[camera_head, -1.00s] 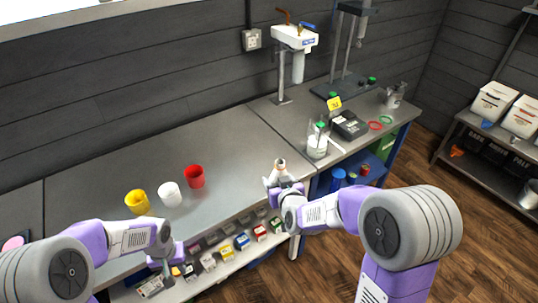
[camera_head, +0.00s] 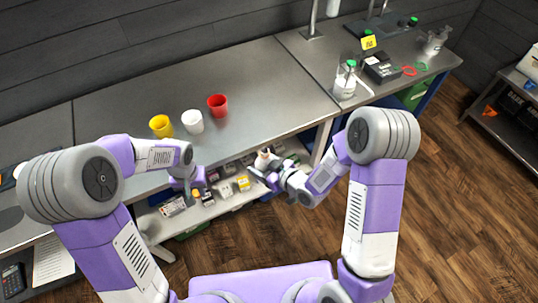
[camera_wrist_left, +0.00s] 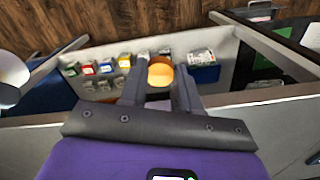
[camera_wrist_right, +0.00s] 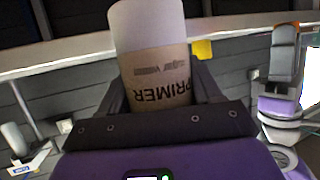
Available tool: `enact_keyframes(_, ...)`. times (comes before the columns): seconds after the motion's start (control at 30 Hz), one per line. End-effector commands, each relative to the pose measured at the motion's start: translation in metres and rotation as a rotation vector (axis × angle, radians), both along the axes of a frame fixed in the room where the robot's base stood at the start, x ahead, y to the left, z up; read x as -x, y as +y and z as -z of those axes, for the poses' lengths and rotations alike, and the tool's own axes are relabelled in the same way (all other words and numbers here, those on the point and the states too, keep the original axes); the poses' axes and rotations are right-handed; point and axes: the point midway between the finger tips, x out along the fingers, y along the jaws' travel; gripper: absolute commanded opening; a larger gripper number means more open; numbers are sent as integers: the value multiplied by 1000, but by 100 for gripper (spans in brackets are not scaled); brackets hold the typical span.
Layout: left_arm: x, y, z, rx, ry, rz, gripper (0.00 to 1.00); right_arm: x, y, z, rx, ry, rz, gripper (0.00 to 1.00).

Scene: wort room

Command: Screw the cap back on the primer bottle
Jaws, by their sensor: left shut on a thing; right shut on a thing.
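The primer bottle (camera_wrist_right: 155,60) is white with a brown label reading PRIMER, upside down in the right wrist view. My right gripper (camera_head: 262,172) is shut around the bottle, whose pale top (camera_head: 263,156) shows in the head view, in front of the bench's front edge. My left gripper (camera_head: 195,195) is shut on an orange cap (camera_wrist_left: 160,72), seen between its fingers in the left wrist view. The cap is apart from the bottle, to its left in the head view. The bottle's mouth is not clearly visible.
Yellow (camera_head: 161,126), white (camera_head: 192,121) and red (camera_head: 217,105) cups stand on the steel bench (camera_head: 270,95) behind my grippers. Small boxes (camera_head: 226,190) line a lower shelf. A jug with a green top (camera_head: 345,85) stands on the right. The bench middle is clear.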

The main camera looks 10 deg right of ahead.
Motion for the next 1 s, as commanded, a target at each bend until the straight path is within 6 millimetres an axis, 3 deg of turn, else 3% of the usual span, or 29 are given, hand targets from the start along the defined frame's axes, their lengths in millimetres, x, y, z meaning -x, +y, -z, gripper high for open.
enact_keyframes(0.37, -1, -1, -1, 0, -1, -1, 4, 0, 1, 1, 0, -2, -5, 9)
enact_keyframes(0.53, -16, -15, -14, -8, -8, -35, 4, 0, 1, 1, 0, -2, -5, 9)
enact_keyframes(0.67, -37, -42, -39, -19, -16, -102, 4, 0, 1, 0, 1, -2, -4, 9)
enact_keyframes(0.8, -56, -81, -74, -23, -20, -191, 4, 0, 1, 0, 1, -2, -4, 9)
enact_keyframes(1.0, -66, -141, -126, -18, -20, -303, 4, 0, 1, 0, 1, -2, -4, 9)
